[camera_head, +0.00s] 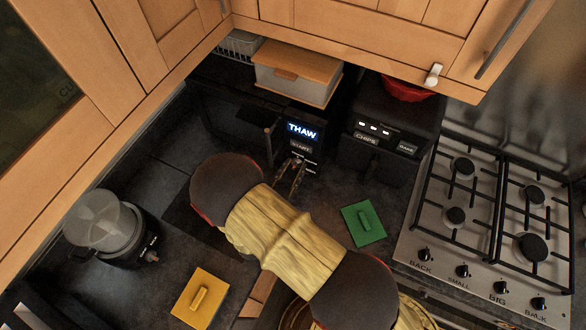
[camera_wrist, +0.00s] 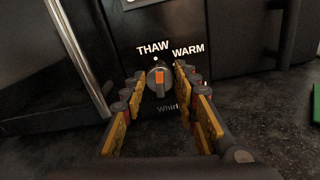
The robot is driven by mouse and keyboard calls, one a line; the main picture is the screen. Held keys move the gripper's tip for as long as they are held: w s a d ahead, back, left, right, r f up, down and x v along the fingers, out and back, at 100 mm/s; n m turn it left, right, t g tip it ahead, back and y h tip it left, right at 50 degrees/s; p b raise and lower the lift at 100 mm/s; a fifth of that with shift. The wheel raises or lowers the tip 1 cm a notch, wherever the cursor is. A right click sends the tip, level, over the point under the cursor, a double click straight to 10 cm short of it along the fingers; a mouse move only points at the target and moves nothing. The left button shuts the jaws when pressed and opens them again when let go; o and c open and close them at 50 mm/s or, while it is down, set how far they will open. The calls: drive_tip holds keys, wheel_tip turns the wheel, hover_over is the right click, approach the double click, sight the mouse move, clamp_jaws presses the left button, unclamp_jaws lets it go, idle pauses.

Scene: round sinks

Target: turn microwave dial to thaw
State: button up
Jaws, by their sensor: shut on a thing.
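The orange mark points up, close to the white dot under the THAW label (camera_wrist: 152,49); the WARM label (camera_wrist: 188,50) is to the right. My gripper (camera_wrist: 158,88) is shut on the dial, one finger on each side. It also shows in the head view (camera_head: 292,175), where the dial is mostly hidden.
A black machine labelled CHIPS (camera_head: 392,125) stands right of the microwave, with a red bowl on it. The gas hob (camera_head: 480,220) is at the right. A green lidded piece (camera_head: 363,223), a yellow one (camera_head: 200,296) and a round cooker (camera_head: 104,228) stand on the dark counter.

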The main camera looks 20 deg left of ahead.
drive_tip(key=shift+n, duration=1)
drive_tip(key=o, duration=1)
drive_tip(key=shift+o, duration=0.6)
drive_tip(key=s, duration=0.7)
drive_tip(key=shift+s+a, duration=0.25)
drive_tip(key=shift+a, duration=0.1)
drive_tip(key=shift+f, duration=0.1)
